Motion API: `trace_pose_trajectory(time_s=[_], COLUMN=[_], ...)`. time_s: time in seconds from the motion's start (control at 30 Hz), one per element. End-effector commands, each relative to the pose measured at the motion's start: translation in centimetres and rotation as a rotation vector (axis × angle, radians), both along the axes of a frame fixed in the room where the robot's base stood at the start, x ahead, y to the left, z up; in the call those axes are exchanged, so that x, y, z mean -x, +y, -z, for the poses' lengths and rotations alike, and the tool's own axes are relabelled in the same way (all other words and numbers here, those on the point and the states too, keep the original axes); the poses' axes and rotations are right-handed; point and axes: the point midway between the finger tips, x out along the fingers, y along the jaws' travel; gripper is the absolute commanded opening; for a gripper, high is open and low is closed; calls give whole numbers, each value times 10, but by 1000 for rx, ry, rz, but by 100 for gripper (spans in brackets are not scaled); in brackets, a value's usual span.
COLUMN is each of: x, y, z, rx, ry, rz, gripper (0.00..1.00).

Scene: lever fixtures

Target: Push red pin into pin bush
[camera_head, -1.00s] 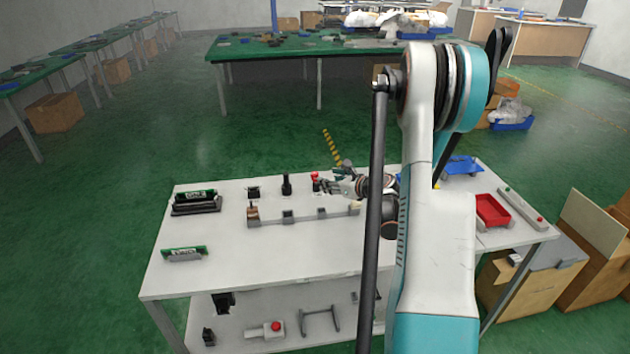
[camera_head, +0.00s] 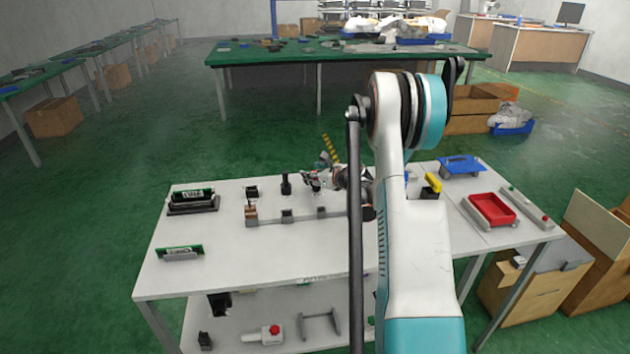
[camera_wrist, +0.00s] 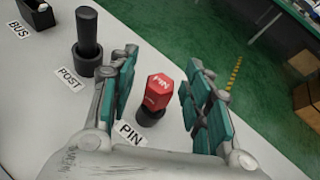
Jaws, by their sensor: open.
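The red pin (camera_wrist: 157,92) stands in a black round base, the pin bush (camera_wrist: 149,115), beside a label reading PIN (camera_wrist: 130,132). The red head sits above the base; I cannot tell how deep the pin is. My gripper (camera_wrist: 160,75) is open, with one finger on each side of the red pin and gaps between them. In the head view my gripper (camera_head: 308,178) is at the back of the white table and hides the pin.
A black post (camera_wrist: 87,40) with a POST label stands left of my gripper in the wrist view. A grey rail with blocks (camera_head: 287,215) lies in front on the table (camera_head: 220,265). A red tray (camera_head: 492,208) is at the right.

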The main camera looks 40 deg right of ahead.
Motion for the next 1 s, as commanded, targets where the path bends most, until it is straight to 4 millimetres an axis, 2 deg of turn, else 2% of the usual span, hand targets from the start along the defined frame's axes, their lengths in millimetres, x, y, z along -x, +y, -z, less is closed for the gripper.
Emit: trace_pose_trajectory(time_s=[0.1, 0.3, 0.77, 0.87, 1.0], x=[1, 1, 1, 1, 1], y=[0, 0, 0, 0, 0], z=[-1, -1, -7, -16, -40], rx=[0, 0, 0, 0, 0], ry=[0, 0, 0, 0, 0], rz=[0, 0, 0, 0, 0], gripper=[43, 0, 0, 0, 0])
